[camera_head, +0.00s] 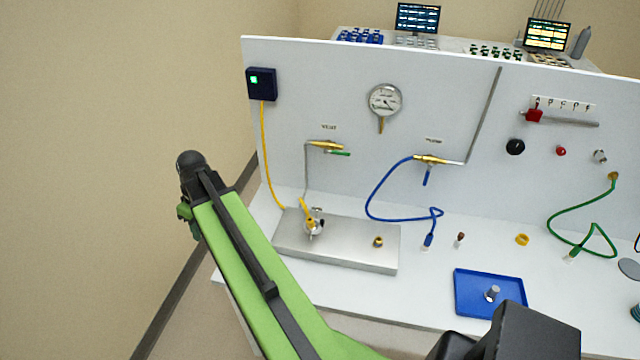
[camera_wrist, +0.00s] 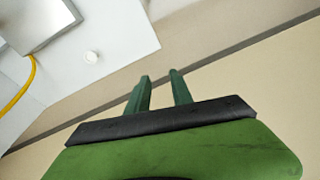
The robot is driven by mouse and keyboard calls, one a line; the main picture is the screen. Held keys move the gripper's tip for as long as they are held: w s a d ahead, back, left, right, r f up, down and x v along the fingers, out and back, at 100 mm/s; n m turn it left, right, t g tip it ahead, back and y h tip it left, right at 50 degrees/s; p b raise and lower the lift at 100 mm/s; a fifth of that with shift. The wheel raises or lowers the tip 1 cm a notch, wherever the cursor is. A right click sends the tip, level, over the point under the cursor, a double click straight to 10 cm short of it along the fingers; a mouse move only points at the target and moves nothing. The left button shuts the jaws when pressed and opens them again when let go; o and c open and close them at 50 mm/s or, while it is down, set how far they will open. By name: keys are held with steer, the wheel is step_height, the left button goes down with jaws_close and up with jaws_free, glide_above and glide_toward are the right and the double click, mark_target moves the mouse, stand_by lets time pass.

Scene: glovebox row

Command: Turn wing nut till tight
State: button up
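A small silver clamp fitting (camera_head: 315,226) stands on the left part of a metal plate (camera_head: 345,252) on the bench, with a yellow hose end at it. It seems to carry the wing nut, but the wing shape is too small to make out. My gripper (camera_wrist: 160,76) shows in the wrist view with its two dark green fingers apart and nothing between them. It points past the bench edge, over the floor side, well away from the fitting. The metal plate's corner (camera_wrist: 33,22) shows at the wrist view's upper left. The fitting is not visible there.
A brass fitting (camera_head: 378,242) sits on the plate's right part. A yellow hose (camera_head: 266,150) hangs from a dark box (camera_head: 262,84). A blue hose (camera_head: 375,185) and a blue tray (camera_head: 490,293) lie to the right. An upright panel (camera_head: 350,140) stands behind.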

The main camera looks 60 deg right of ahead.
steer(key=s+d+r+t, duration=0.1)
steer(key=s+d, duration=0.1)
steer(key=d, duration=0.5)
steer(key=s+d+r, duration=0.2)
steer(key=s+d, duration=0.1)
steer(key=d, duration=0.4)
steer(key=r+n+t, duration=0.1)
steer(key=n+t, duration=0.1)
glide_above(317, 209)
steer(key=s+d, duration=0.3)
steer(key=s, duration=0.4)
steer(key=b+x, duration=0.5)
steer(key=x, duration=0.1)
steer(key=b+x, duration=1.1)
steer(key=shift+w+a+f, duration=0.2)
steer(key=shift+a, duration=0.15)
steer(key=shift+r, duration=0.1)
jaws_close()
